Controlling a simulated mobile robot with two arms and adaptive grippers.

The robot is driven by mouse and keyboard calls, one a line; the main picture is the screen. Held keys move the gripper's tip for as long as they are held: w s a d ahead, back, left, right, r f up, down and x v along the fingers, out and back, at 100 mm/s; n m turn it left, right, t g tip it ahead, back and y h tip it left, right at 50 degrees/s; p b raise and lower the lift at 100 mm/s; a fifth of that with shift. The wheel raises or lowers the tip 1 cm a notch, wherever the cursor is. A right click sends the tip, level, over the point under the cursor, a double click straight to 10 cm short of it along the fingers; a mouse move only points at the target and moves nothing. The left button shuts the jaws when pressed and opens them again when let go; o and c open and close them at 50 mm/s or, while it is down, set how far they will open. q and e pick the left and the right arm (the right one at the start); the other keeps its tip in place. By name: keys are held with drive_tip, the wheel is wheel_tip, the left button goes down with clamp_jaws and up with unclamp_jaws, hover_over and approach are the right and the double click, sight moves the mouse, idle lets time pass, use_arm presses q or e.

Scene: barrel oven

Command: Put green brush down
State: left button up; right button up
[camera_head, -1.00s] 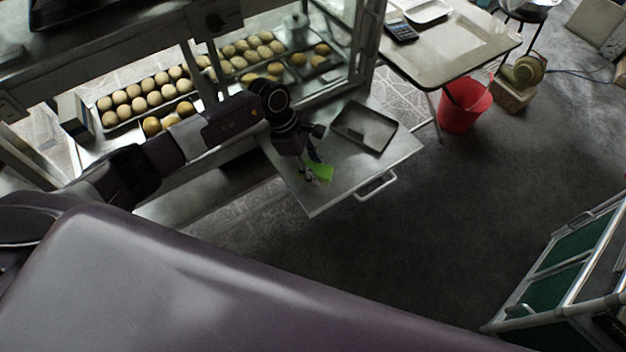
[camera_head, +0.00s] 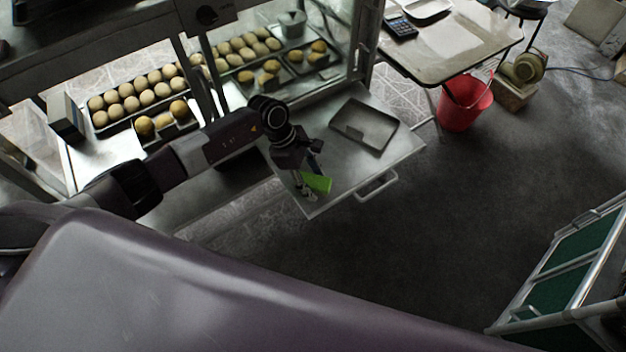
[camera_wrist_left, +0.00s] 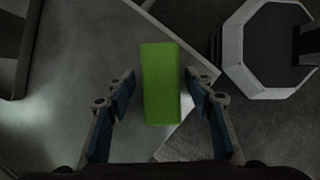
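The green brush (camera_head: 317,183) is at the front corner of the pulled-out metal shelf (camera_head: 345,172) in the head view. In the left wrist view the brush (camera_wrist_left: 160,85) is an upright green block shape, near the shelf's corner. My left gripper (camera_head: 308,186) is right at the brush. In the wrist view its two blue-padded fingers (camera_wrist_left: 160,88) stand on either side of the brush, with a gap on both sides, so it is open. Whether the brush rests fully on the shelf is hard to tell. My right gripper is not in view.
A shallow dark tray (camera_head: 364,125) lies on the shelf behind the brush. The shelf has a front handle (camera_head: 377,187). Glass-cased trays of buns (camera_head: 137,97) stand behind my left arm. A red bucket (camera_head: 465,103) and a table (camera_head: 455,45) are at the back right. The middle floor is clear.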

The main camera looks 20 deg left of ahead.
use_arm(q)
drive_tip(key=shift+r, duration=0.15)
drive_tip(key=shift+r+p, duration=0.3)
drive_tip(key=shift+p, duration=0.1)
drive_tip(key=p+v, duration=0.5)
drive_tip(key=v, duration=0.6)
drive_tip(key=shift+a+r+p, duration=0.15)
drive_tip(key=shift+r+p, duration=0.1)
drive_tip(key=shift+p, duration=0.05)
